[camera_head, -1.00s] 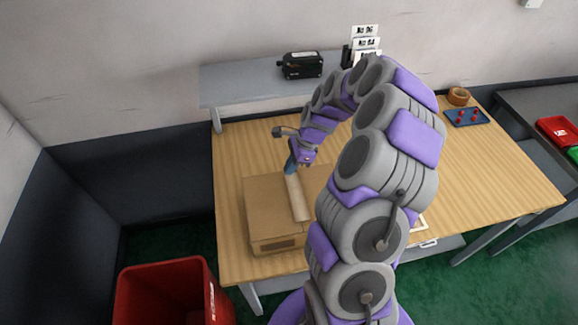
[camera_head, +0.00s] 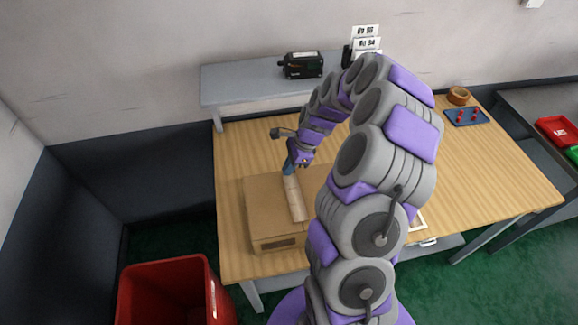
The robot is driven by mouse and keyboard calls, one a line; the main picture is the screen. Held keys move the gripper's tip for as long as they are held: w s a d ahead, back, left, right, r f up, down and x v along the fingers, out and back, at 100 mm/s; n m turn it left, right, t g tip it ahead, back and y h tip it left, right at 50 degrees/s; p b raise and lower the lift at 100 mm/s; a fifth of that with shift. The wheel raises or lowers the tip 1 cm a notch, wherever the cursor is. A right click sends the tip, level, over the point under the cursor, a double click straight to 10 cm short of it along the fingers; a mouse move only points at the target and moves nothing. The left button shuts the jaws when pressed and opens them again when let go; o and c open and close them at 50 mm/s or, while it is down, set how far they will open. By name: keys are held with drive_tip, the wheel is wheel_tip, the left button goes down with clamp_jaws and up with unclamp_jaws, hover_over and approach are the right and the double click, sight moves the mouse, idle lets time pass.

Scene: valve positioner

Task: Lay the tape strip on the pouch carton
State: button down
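The brown pouch carton (camera_head: 268,222) lies on the wooden table, partly hidden on its right by my arm. The tan tape strip (camera_head: 295,202) runs lengthwise over the carton's top; I cannot tell whether it lies flat on the carton or hangs slightly above. My gripper (camera_head: 288,171) is at the strip's far end, over the carton's back part. Its blue fingertips meet the strip's end, but they are too small to show whether they are shut on it.
A grey shelf (camera_head: 232,87) with a black device (camera_head: 302,65) stands at the back. A blue tray (camera_head: 467,117) with red pieces and a tape roll (camera_head: 459,96) are at the far right. A red bin (camera_head: 172,290) stands at the front left. The table (camera_head: 500,180) is clear at right.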

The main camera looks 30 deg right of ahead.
drive_tip(key=shift+a, duration=0.2)
drive_tip(key=shift+d+p, duration=0.35)
drive_tip(key=shift+p, duration=0.1)
drive_tip(key=shift+f+p, duration=0.3)
drive_tip(key=shift+p, duration=0.05)
idle(0.8)
drive_tip(key=shift+p, duration=0.4)
drive_tip(key=shift+f+p, duration=0.1)
drive_tip(key=shift+p, duration=0.35)
idle(0.7)
drive_tip(key=c, duration=1.3)
unclamp_jaws()
